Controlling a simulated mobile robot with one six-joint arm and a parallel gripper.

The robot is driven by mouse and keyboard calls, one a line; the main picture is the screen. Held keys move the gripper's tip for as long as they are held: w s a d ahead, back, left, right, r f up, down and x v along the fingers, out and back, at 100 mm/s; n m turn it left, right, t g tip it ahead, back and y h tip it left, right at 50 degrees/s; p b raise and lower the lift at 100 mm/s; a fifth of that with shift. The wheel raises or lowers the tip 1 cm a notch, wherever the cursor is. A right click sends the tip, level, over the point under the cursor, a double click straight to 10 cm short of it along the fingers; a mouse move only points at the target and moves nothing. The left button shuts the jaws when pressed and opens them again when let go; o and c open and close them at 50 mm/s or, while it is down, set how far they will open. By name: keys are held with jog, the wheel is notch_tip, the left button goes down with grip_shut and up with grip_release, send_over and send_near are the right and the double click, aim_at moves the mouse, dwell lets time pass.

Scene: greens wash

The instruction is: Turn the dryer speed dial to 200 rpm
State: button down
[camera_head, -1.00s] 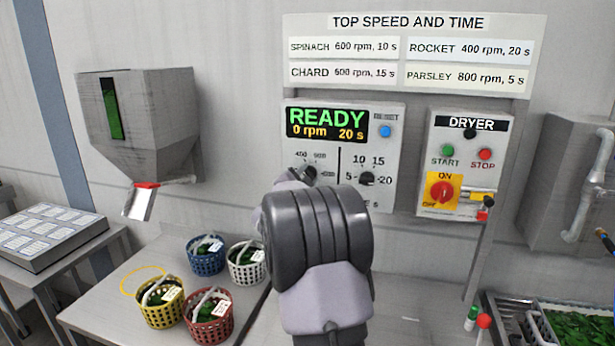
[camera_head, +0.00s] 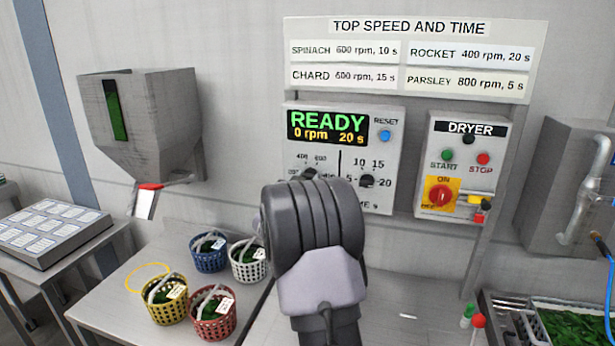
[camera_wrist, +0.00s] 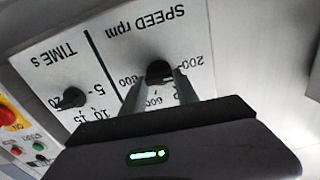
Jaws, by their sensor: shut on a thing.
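The black speed dial (camera_wrist: 158,69) is on the dryer's control panel (camera_head: 298,152), under "SPEED rpm" in the upside-down wrist view. My gripper (camera_wrist: 159,78) is shut on this dial, a finger on each side. The scale marks 200 and 600 show beside it, with 800 partly covered. I cannot tell which mark the dial points to. In the head view the dial (camera_head: 310,173) shows just above my wrist, which hides the fingers and lower panel. The display (camera_head: 327,126) reads READY, 0 rpm, 20 s.
The time dial (camera_head: 366,181) sits close beside the speed dial. A blue reset button (camera_head: 385,135) is above. The dryer switch box (camera_head: 431,155) with start, stop and a red rotary switch is to the right. Several baskets (camera_head: 210,257) of greens stand on the bench at lower left.

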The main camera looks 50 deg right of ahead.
jog(key=shift+n, duration=0.4)
jog(key=c, duration=0.9)
grip_release()
jog(key=v, duration=1.7)
jog(key=shift+s+a, duration=0.1)
jog(key=shift+a, duration=0.1)
